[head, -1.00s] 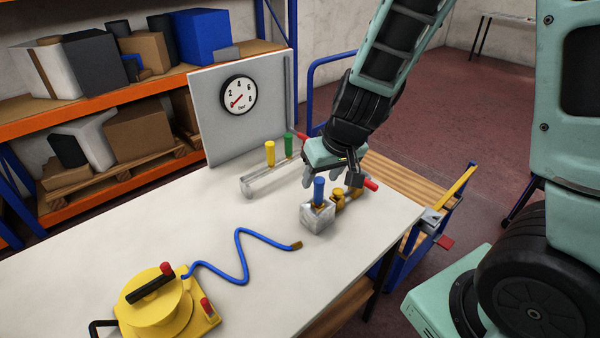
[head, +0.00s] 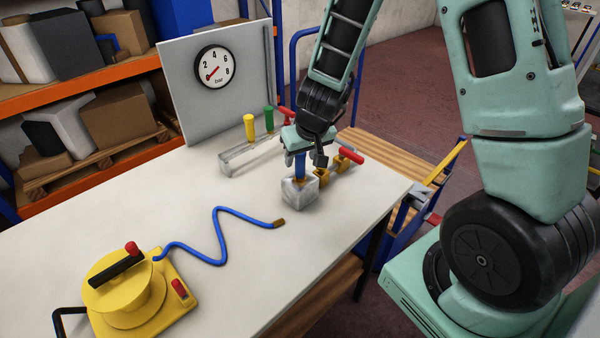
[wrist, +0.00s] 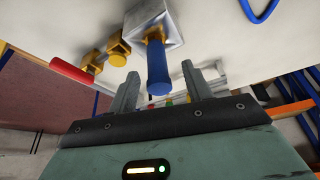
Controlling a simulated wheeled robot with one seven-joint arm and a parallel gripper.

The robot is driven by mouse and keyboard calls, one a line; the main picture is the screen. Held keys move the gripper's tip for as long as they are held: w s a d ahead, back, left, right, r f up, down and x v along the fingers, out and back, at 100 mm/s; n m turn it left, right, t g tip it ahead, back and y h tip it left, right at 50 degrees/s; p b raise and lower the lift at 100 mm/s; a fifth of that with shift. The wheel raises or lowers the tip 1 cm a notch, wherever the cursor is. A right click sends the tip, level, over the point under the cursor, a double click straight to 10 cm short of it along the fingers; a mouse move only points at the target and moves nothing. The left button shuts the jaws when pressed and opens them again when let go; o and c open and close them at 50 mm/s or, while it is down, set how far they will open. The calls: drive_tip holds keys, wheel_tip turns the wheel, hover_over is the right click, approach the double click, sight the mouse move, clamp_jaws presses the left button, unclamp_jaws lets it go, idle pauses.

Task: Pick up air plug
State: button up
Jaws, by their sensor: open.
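A blue plug (head: 300,167) stands upright in a grey metal block (head: 298,192) on the white table. In the wrist view the blue plug (wrist: 157,65) lies between the two finger lines, with its brass base in the block (wrist: 148,14). My gripper (head: 304,158) is open and over the plug's upper part, one finger on each side. In the wrist view a gap shows between each finger of my gripper (wrist: 160,76) and the plug. The fingers partly hide the plug's top in the head view.
A brass valve with a red handle (head: 351,156) sits close right of the block. A clear rail with a yellow plug (head: 250,127) and a green plug (head: 269,118) stands behind. A blue hose (head: 218,235) runs to a yellow reel (head: 125,290). The front table is otherwise clear.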

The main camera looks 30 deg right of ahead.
sight(299, 165)
drive_tip(key=shift+d+b+x, duration=0.2)
drive_tip(key=shift+b+x, duration=0.25)
drive_tip(key=shift+x, duration=2.4)
drive_tip(key=shift+w+r, duration=0.1)
drive_tip(key=c, duration=1.1)
